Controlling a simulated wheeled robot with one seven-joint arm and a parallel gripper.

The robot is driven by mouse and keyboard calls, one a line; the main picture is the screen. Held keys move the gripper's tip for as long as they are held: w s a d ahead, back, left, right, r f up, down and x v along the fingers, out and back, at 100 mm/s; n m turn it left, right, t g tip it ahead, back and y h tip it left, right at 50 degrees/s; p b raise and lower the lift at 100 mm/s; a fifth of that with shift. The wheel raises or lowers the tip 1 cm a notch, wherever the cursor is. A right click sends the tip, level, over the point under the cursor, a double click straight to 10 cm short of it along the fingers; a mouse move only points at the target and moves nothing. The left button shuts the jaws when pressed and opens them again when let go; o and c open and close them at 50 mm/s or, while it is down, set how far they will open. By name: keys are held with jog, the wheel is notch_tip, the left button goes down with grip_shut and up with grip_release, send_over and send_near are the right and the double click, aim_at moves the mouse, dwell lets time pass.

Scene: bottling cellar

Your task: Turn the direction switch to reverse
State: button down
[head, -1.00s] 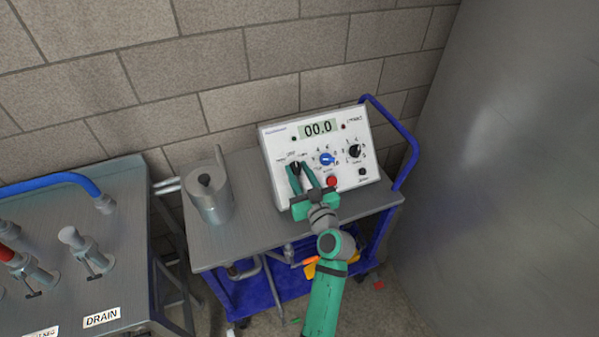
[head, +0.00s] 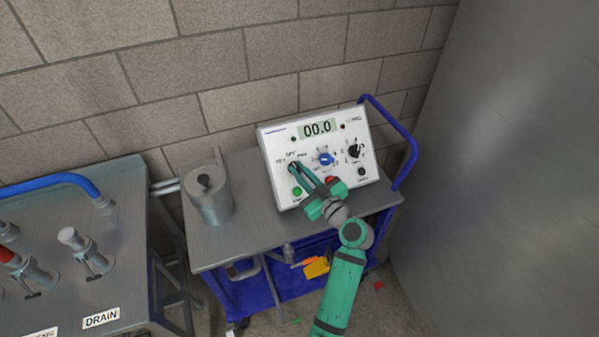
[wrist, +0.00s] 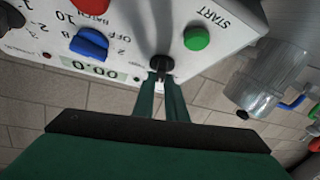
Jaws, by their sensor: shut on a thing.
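The direction switch is a small black knob (head: 292,166) at the left of the white control panel (head: 280,140), with small REV, OFF and FWD-like lettering around it. My gripper (head: 296,169) is shut on this knob, its green fingers reaching in from the lower right and tilted. In the wrist view the black knob (wrist: 160,63) sits between the fingertips (wrist: 161,78). The fingers hide much of the knob, so I cannot tell which mark it points to.
The panel also carries a blue knob (head: 326,159), another black knob (head: 354,151), a red button (head: 330,181), a green START button (head: 297,191) and a display reading 00.0 (head: 317,128). A metal jug (head: 210,200) stands left on the cart (head: 240,245). A brick wall is behind.

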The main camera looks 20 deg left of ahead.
jog(key=n+g, duration=0.2)
jog(key=n, duration=0.1)
jog(key=n+g+y, duration=0.1)
jog(key=n+g, duration=0.1)
jog(key=n, duration=0.1)
jog(key=shift+w+d+r+n+g+y, duration=0.1)
jog(key=shift+w+d+n+g+y, duration=0.05)
jog(key=shift+n+g+y, duration=0.2)
jog(key=shift+n+g, duration=0.25)
jog(key=c, duration=1.8)
grip_release()
jog(key=shift+w, duration=0.1)
jog(key=v, duration=1.1)
